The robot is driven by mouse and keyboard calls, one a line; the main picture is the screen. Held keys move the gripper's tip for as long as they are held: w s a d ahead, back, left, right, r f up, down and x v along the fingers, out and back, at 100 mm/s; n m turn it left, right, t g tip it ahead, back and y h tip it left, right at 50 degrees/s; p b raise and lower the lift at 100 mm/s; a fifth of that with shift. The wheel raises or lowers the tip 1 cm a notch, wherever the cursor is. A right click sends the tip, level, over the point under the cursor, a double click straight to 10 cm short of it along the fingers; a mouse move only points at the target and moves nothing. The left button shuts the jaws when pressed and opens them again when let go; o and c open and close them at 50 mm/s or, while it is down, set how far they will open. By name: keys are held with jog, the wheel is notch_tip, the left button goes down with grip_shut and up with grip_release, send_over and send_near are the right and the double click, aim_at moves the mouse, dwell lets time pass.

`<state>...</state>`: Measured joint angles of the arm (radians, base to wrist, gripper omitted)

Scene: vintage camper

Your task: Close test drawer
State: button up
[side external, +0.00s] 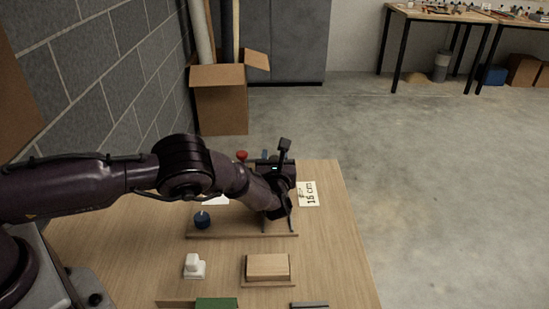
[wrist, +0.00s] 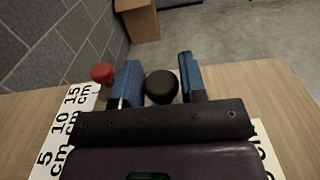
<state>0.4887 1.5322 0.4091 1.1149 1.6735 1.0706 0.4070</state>
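No drawer can be made out for certain. A light wooden block (side external: 268,266) on a thin base at the front of the table has a boxy shape, but I cannot tell whether it is the test drawer. My gripper (wrist: 157,82) points down over the back part of the table, its two blue fingers apart. A round black knob (wrist: 161,87) shows between the fingers in the wrist view; I cannot tell whether they touch it. The knob's mount is hidden by my gripper. In the side view my arm hides much of this area.
A white switch-like piece (side external: 194,266) and a green piece (side external: 217,303) are nearer the front. A red button (wrist: 102,73) is left of the fingers.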

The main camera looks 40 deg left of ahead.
grip_shut()
jog(key=v, duration=1.5)
jog(key=shift+s+d, duration=0.25)
jog(key=shift+o, duration=2.4)
grip_release()
jog(key=shift+r, duration=0.1)
